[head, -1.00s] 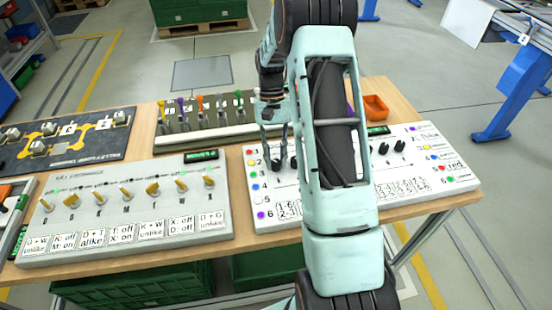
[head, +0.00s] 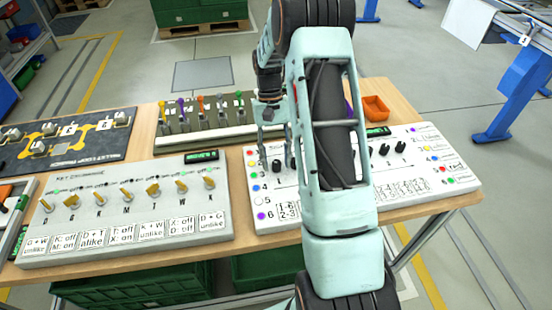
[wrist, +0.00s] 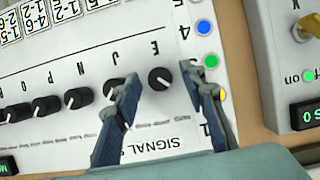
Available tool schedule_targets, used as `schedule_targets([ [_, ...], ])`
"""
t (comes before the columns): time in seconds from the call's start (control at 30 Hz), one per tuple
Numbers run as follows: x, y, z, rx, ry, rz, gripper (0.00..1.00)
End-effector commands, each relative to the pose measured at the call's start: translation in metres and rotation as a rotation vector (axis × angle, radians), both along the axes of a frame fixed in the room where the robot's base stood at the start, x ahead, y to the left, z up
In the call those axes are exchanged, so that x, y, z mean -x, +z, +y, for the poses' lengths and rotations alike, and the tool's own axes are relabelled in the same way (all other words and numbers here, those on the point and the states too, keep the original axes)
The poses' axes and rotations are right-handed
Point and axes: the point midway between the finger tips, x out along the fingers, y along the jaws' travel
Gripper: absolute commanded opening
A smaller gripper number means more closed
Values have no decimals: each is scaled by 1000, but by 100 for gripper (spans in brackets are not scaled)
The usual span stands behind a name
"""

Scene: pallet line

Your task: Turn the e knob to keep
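The white signal panel (head: 262,218) lies on the table, partly hidden behind my arm in the head view. The wrist view shows it upside down, with a row of black knobs and small letters above them. My gripper (wrist: 160,74) is open and empty over this row. Its fingers stand on either side of the black end knob (wrist: 162,78), with a gap on both sides. This knob also shows in the head view (head: 277,165). The left finger partly covers the neighbouring black knob (wrist: 112,86).
A grey panel with brass keys (head: 125,222) lies to the left. A panel with coloured levers (head: 205,125) stands behind, near my gripper. An orange tray (head: 375,107) sits at the back right. A dark board with yellow tracks (head: 70,140) is at far left.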

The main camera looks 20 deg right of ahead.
Motion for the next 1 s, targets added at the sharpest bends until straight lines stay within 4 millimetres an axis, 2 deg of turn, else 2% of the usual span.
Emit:
schedule_targets([
  [0.27,-4,7,-1,1,-1,-2,38],
  [0.37,-10,21,-2,1,-1,-4,38],
  [0.6,-29,70,-5,0,-1,-4,38],
  [0.73,-38,91,-6,0,0,-2,38],
  [1.0,-45,110,-8,0,0,0,38],
])
